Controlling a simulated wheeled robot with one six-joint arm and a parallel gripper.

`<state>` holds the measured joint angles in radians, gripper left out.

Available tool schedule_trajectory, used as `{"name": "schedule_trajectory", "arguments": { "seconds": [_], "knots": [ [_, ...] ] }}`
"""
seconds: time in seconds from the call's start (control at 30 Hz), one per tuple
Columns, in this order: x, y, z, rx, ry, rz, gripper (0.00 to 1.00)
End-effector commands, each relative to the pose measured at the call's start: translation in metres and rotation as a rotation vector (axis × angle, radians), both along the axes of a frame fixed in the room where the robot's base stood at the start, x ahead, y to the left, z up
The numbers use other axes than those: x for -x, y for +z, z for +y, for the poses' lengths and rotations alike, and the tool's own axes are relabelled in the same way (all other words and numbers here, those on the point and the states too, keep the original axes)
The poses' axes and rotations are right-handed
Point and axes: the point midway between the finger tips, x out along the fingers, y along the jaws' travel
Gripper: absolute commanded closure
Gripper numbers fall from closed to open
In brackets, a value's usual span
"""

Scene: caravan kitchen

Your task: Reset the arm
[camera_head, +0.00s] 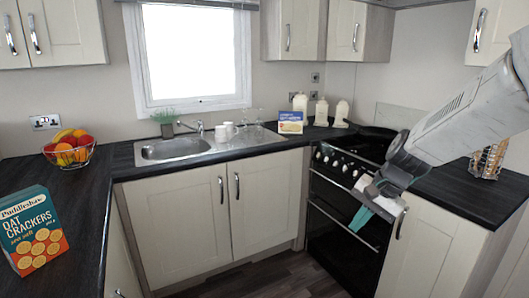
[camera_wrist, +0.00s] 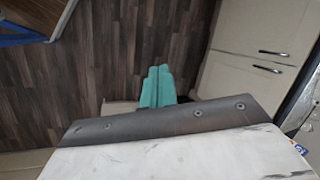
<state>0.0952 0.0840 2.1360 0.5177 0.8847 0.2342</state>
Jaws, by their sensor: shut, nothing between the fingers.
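My gripper (camera_head: 360,219) hangs at the end of my white arm, which reaches in from the right side of the head view. Its teal fingers are shut and hold nothing. It is in the air in front of the black oven (camera_head: 340,232) and the cabinet door to its right. In the wrist view the teal fingers (camera_wrist: 157,84) show pressed together, with the dark wooden floor (camera_wrist: 100,60) beyond them.
A cracker box (camera_head: 32,230) and a fruit basket (camera_head: 69,150) stand on the left counter. The sink (camera_head: 172,150), white cups (camera_head: 225,131), a blue and yellow box (camera_head: 291,122) and canisters are at the back. A wire rack (camera_head: 488,159) stands right, near my arm. The floor in front is clear.

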Motion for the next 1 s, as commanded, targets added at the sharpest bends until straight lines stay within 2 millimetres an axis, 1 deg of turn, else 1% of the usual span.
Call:
{"name": "schedule_trajectory", "arguments": {
  "seconds": [0.03,0.07,0.1,0.17,0.2,0.27,0.3,0.4,0.5,0.6,0.7,0.83,1.0],
  "knots": [
    [0.032,0.011,0.001,0.036,0.093,0.004,1.00],
    [0.050,0.015,0.000,0.059,0.147,0.011,1.00],
    [0.074,0.020,-0.002,0.088,0.217,0.021,1.00],
    [0.108,0.028,-0.005,0.132,0.312,0.034,1.00],
    [0.129,0.031,-0.009,0.161,0.369,0.043,1.00],
    [0.161,0.036,-0.014,0.205,0.448,0.056,1.00],
    [0.180,0.039,-0.018,0.235,0.492,0.062,1.00],
    [0.224,0.044,-0.028,0.307,0.578,0.070,1.00],
    [0.256,0.048,-0.036,0.373,0.618,0.055,1.00],
    [0.275,0.052,-0.039,0.421,0.628,0.009,1.00],
    [0.283,0.059,-0.037,0.439,0.624,-0.044,1.00],
    [0.286,0.068,-0.036,0.453,0.619,-0.091,1.00],
    [0.286,0.069,-0.036,0.454,0.618,-0.098,1.00]
  ]
}}
